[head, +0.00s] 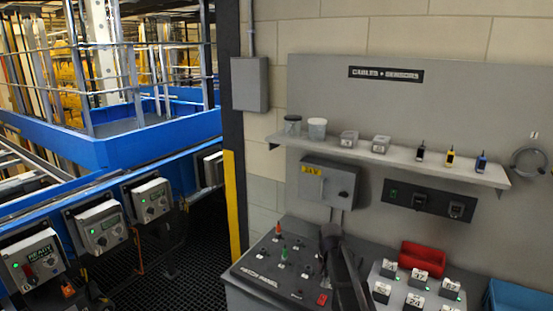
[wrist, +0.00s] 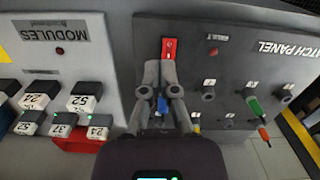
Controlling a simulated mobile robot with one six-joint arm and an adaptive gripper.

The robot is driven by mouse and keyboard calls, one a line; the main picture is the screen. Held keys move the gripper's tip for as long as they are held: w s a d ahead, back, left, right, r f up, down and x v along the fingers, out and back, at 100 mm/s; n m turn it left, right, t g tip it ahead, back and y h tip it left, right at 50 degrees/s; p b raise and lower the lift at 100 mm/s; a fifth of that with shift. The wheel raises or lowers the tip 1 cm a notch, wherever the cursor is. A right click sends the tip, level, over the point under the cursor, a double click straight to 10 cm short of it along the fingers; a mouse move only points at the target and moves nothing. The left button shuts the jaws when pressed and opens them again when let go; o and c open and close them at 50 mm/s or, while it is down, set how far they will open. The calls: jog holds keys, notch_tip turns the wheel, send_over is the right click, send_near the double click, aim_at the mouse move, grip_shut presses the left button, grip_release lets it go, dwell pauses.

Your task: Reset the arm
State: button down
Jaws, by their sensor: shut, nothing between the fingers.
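My gripper (wrist: 160,75) is shut and empty in the wrist view, its fingertips just short of a red switch (wrist: 169,48) on the patch panel (wrist: 225,65). I cannot tell whether they touch it. A small blue part (wrist: 162,104) shows between the fingers, apparently on the panel behind. In the head view, my dark arm stands in front of the bench between the patch panel (head: 262,273) and the module panel; its fingertips cannot be made out. The red switch (head: 322,299) shows there near the panel's front edge.
The module panel (wrist: 62,30) carries several labelled blocks (wrist: 84,103). Green (wrist: 255,106) and orange (wrist: 264,134) plugs stand on the patch panel. A red bin (head: 422,257) and blue bin (head: 510,300) sit on the bench. A shelf (head: 400,157) with jars overhangs it. A blue conveyor (head: 105,152) runs left.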

jog(key=s+f+n+b, duration=0.2)
jog(key=s, duration=0.6)
jog(key=s+f+n+b, duration=0.3)
jog(key=s, duration=0.5)
jog(key=shift+s+f+t, duration=0.3)
jog(key=shift+s, duration=0.1)
